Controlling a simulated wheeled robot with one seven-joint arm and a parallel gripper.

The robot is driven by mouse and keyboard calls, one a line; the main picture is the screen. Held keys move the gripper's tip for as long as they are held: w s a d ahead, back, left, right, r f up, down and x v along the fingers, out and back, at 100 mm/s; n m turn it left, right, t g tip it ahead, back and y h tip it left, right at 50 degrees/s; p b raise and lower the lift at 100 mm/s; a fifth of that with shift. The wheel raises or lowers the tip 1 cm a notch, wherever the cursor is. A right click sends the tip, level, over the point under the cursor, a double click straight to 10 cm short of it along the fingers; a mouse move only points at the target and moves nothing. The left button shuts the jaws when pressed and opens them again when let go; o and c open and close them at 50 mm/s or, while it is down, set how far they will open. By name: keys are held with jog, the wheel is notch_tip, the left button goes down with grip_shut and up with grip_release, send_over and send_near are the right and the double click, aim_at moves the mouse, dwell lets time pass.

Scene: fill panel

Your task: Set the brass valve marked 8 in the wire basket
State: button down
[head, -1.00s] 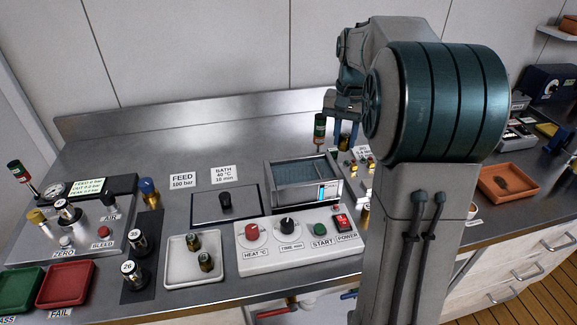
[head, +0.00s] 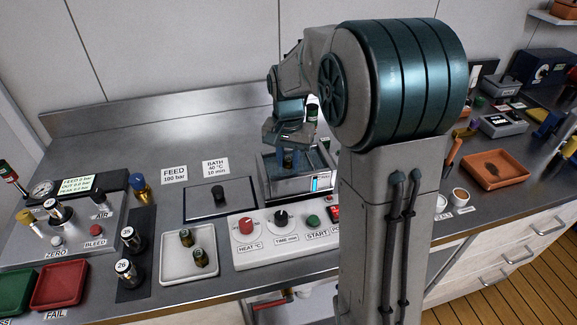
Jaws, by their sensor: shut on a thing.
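My gripper (head: 290,157) is pointed down over the open steel bath (head: 297,187), with its blue fingers at the bath's opening. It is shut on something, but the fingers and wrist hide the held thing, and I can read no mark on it. I cannot make out the wire basket clearly, as my gripper and arm cover much of the bath's inside.
The control box (head: 262,243) with red and black knobs stands in front of the bath. Valves marked 35 and 26 stand on a black strip (head: 118,270). My arm blocks the bench behind it.

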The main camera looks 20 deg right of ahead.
aim_at(288, 168)
jog(key=shift+f, duration=1.4)
jog(key=shift+f, duration=0.2)
jog(key=c, duration=1.2)
grip_release()
jog(key=shift+r, duration=0.2)
